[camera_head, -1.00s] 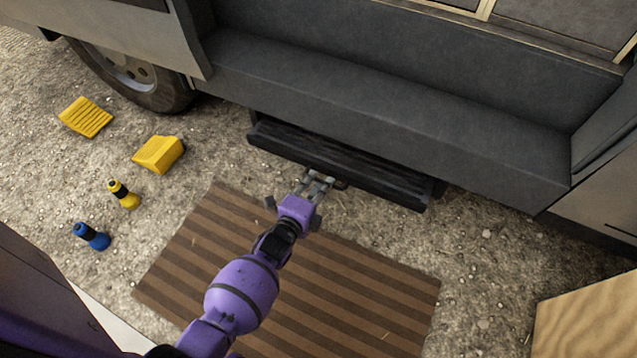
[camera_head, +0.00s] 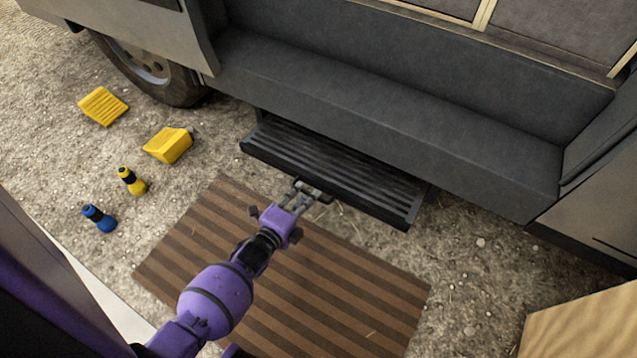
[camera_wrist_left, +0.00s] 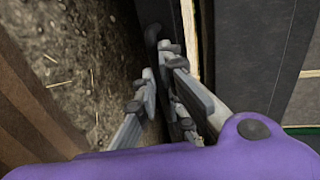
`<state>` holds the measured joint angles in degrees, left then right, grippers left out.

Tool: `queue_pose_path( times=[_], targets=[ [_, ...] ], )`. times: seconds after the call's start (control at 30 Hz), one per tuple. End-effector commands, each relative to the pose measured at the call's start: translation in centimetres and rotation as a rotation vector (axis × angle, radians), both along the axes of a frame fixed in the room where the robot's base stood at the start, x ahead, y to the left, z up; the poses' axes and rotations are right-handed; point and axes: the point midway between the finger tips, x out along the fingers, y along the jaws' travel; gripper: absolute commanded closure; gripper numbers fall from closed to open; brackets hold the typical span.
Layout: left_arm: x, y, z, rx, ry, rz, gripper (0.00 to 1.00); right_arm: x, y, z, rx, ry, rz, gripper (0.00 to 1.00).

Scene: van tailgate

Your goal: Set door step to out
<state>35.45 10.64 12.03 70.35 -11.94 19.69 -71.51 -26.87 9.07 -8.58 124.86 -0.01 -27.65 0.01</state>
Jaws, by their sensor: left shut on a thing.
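The door step (camera_head: 340,172) is a black ridged tread that juts out from under the van's sill. A small dark handle (camera_head: 318,190) is at its front edge. My left gripper (camera_head: 310,190) is at this front edge, shut on the handle. In the left wrist view its fingers (camera_wrist_left: 160,85) close around a dark bar, and part of the bar is hidden behind them. My right gripper is not in view.
A brown striped mat (camera_head: 330,290) lies on the gravel in front of the step. A wooden surface (camera_head: 580,325) is at lower right.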

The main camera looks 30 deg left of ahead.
Motion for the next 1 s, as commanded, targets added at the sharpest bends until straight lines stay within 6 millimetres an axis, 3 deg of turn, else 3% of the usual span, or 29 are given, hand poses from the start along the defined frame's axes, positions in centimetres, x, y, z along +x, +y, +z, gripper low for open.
queue_pose_path(
  times=[0.03,0.1,0.3,0.67,0.7,0.83,1.0],
  targets=[
    [-2.3,0.4,-0.1,0.002,0.011,0.002,1.0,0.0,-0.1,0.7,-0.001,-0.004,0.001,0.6],
    [-4.2,0.4,-0.1,0.001,0.01,0.002,1.0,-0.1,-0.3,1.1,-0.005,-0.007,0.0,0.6],
    [-7.7,0.4,-0.1,0.0,0.006,-0.001,1.0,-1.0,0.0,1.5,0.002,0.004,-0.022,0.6],
    [-8.5,0.4,-0.2,0.0,0.006,-0.002,1.0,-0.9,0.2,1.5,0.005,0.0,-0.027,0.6],
    [-8.5,0.4,-0.2,0.0,0.006,-0.001,0.9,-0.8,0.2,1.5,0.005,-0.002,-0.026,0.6],
    [-8.4,0.4,-0.2,0.0,0.006,-0.001,0.73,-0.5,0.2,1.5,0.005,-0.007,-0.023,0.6],
    [-8.2,0.4,-0.1,0.0,0.004,-0.001,0.73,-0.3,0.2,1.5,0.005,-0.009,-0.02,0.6]
  ],
)
